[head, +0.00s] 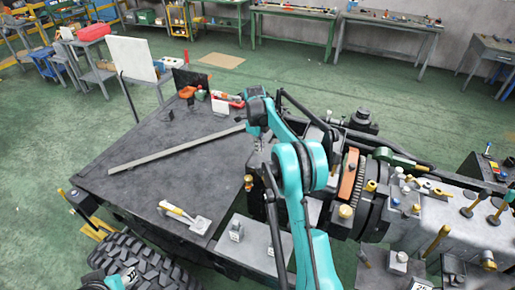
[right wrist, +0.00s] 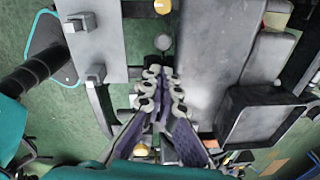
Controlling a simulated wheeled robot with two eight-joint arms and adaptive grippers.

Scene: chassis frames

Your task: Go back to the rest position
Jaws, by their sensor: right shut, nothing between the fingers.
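My right arm rises in teal from the bottom of the head view and bends over the chassis frame (head: 150,150). My right gripper (head: 260,150) hangs from its wrist above the frame, right of the long grey bar, and is partly hidden by the arm. In the right wrist view its two fingers (right wrist: 162,72) are closed together with nothing between them, above grey metal parts. A small teal part of my left arm shows at the bottom left edge of the head view.
An engine with hoses and bolts (head: 375,190) crowds the right side. A large tyre (head: 140,266) is at bottom left.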

